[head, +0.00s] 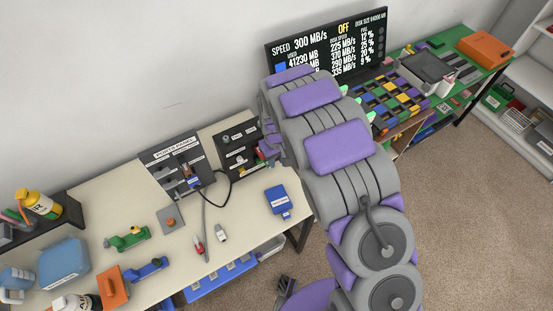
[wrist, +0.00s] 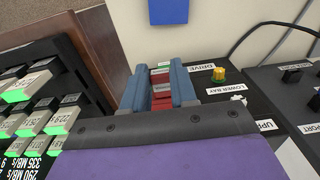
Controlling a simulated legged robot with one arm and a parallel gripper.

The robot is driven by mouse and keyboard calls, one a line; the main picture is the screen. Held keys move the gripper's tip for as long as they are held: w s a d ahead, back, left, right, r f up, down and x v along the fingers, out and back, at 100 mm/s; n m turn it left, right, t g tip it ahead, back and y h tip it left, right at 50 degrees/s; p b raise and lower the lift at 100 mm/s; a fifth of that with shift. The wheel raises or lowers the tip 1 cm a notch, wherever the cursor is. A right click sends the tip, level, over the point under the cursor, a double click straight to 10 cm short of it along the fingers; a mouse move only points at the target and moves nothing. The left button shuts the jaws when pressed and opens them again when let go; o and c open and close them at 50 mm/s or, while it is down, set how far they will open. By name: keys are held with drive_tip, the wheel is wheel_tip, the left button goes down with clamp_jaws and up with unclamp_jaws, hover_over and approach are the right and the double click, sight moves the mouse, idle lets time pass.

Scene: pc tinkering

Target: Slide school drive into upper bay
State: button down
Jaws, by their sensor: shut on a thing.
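My gripper (wrist: 159,84) has two blue-grey fingers shut on a red block with a pale label (wrist: 162,92), which looks like a drive. Its label is too small to read, so I cannot tell if it is the school drive. A black drive panel (wrist: 215,112) lies just right of the fingers in the wrist view, with labels reading DRIVE, LOWER BAY and part of UPPER. In the head view my gripper (head: 268,150) is at the right side of this panel (head: 238,150), partly hidden by my arm. The bay openings are mostly hidden, and I cannot tell whether the block is inside one.
A blue box (head: 278,200) lies on the pale table in front. A rack of tiles with green lights (wrist: 40,100) is close on the left in the wrist view, beside a brown board (wrist: 92,50).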

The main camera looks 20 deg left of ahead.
drive_tip(key=shift+w+a, duration=1.1)
drive_tip(key=shift+a, duration=0.25)
idle(0.4)
drive_tip(key=c, duration=0.8)
unclamp_jaws()
drive_tip(key=shift+r, duration=0.1)
drive_tip(key=shift+r+p, duration=0.85)
drive_tip(key=shift+r, duration=1.55)
